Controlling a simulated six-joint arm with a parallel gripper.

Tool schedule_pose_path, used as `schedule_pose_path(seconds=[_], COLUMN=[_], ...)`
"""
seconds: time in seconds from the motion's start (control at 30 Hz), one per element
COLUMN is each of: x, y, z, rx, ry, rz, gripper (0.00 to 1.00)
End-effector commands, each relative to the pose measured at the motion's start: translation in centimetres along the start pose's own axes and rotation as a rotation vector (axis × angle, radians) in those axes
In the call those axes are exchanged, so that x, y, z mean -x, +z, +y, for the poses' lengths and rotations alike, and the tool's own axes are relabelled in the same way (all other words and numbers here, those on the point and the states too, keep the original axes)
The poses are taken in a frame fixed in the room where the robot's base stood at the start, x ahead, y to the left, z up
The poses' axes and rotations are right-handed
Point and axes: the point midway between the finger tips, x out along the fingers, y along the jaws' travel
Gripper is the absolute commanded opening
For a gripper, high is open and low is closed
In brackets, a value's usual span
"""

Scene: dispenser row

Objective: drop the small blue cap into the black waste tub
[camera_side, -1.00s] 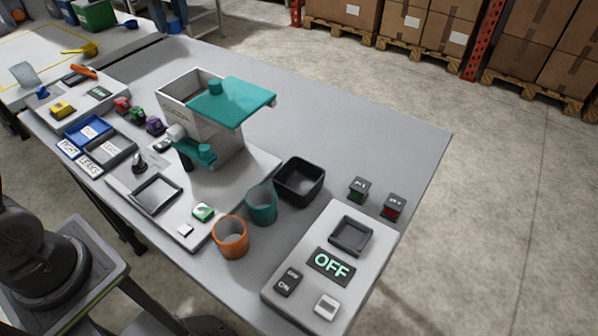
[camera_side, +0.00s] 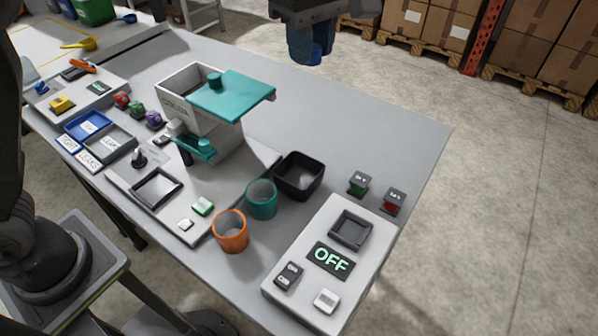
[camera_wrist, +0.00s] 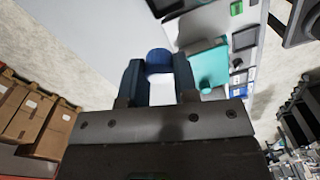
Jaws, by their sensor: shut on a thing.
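The small blue cap (camera_wrist: 158,57) is between the two fingertips of my gripper (camera_wrist: 159,72) in the wrist view, and the gripper is shut on it. In the side view my gripper (camera_side: 311,45) hangs at the top edge, high up and beyond the dispenser. There I cannot clearly tell the cap from the dark blue fingers. The black waste tub (camera_side: 289,182) stands on the table right of the dispenser, behind the teal cup. It looks empty, and my gripper is well apart from it.
The dispenser (camera_side: 222,120) with its teal lid stands mid-table. A teal cup (camera_side: 262,200) and an orange cup (camera_side: 231,232) stand before the tub. The scale panel (camera_side: 330,262) reads OFF. Green and red blocks stand at right. The far table top is clear.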

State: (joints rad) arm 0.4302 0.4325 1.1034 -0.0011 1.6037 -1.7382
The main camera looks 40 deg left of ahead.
Motion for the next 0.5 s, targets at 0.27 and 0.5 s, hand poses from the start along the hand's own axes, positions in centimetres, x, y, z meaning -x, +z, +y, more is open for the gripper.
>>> schedule_pose_path(seconds=[0.27,0.5], x=[-6.0,-13.2], y=[-0.4,-0.4], z=[-0.1,-0.2], rx=[0.002,0.001], ry=[-0.008,-0.009], rz=[0.002,0.002], gripper=[0.06,0.06])
